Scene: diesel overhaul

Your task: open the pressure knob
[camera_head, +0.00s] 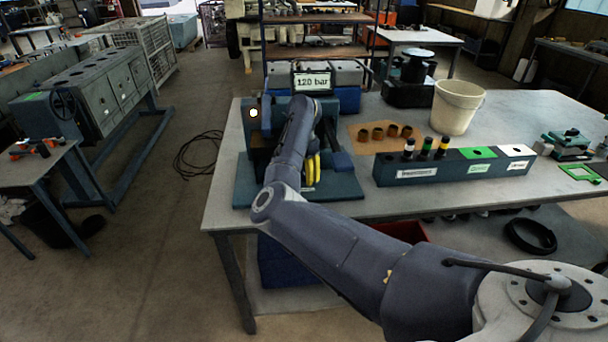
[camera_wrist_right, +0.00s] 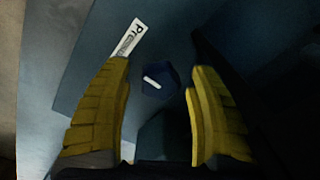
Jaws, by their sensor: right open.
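The pressure knob (camera_wrist_right: 152,88) shows in the right wrist view as a small dark blue, many-sided knob with a white mark running slantwise across it. A white label (camera_wrist_right: 128,38) beginning "Pr" lies beside it on the dark blue panel. My right gripper (camera_wrist_right: 160,76) is open, with one yellow finger on each side of the knob and a visible gap to each. In the head view my right gripper (camera_head: 312,169) is over the blue test stand (camera_head: 240,188), and my arm hides the knob there. The stand's display (camera_head: 311,81) reads "120 bar". My left gripper is not in view.
A long blue-grey block (camera_head: 405,174) with several coloured-top parts stands right of the stand. Several brown rings (camera_head: 377,134) lie behind it, with a white bucket (camera_head: 456,108) further right. The table's front left edge is close.

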